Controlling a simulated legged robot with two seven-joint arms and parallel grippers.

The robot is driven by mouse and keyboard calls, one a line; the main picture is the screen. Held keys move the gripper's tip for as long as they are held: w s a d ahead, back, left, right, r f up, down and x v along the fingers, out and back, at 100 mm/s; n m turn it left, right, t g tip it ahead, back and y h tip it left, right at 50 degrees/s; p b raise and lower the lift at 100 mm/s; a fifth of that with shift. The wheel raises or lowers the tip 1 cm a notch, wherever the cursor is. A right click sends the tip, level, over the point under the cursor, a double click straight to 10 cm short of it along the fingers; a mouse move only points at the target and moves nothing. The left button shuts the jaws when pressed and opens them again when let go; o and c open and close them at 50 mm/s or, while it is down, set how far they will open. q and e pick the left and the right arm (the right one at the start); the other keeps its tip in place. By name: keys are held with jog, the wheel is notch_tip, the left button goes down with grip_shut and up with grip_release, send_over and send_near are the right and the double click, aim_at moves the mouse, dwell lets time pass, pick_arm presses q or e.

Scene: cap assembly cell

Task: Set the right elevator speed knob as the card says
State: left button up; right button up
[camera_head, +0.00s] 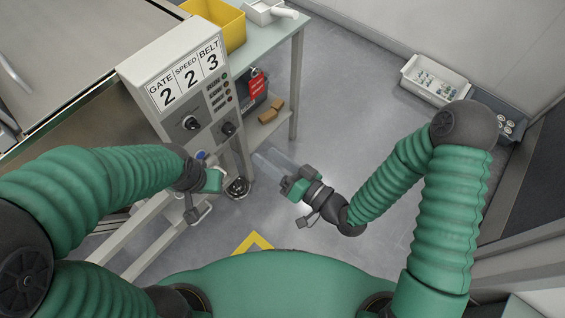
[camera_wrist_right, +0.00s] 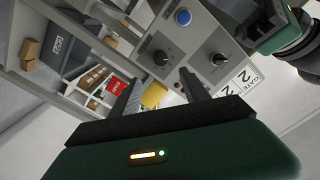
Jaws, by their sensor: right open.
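The card (camera_head: 187,79) on top of the grey control box (camera_head: 150,55) reads GATE 2, SPEED 2, BELT 3. Two black knobs sit on the box's panel, a left knob (camera_head: 191,123) and a right knob (camera_head: 228,128). Both also show in the right wrist view, one (camera_wrist_right: 162,58) below the blue button (camera_wrist_right: 183,17) and one (camera_wrist_right: 218,60) nearer the card. Their settings are too small to read. My right gripper (camera_head: 270,160) is open and empty, right of the panel and apart from it. My left gripper (camera_head: 210,180) is by the panel's lower end; its jaws are unclear.
A yellow bin (camera_head: 222,22) stands on the table (camera_head: 270,45) behind the box. A red tag (camera_head: 257,84) and brown blocks (camera_head: 271,112) are on the shelf below. Bins of parts (camera_head: 433,80) lie along the far wall. The grey floor (camera_head: 345,120) right of the table is clear.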

jog(key=p+v, duration=0.1)
jog(key=v, duration=0.3)
jog(key=shift+s+d+p, duration=0.2)
jog(key=shift+p, duration=0.2)
jog(key=shift+f, duration=0.1)
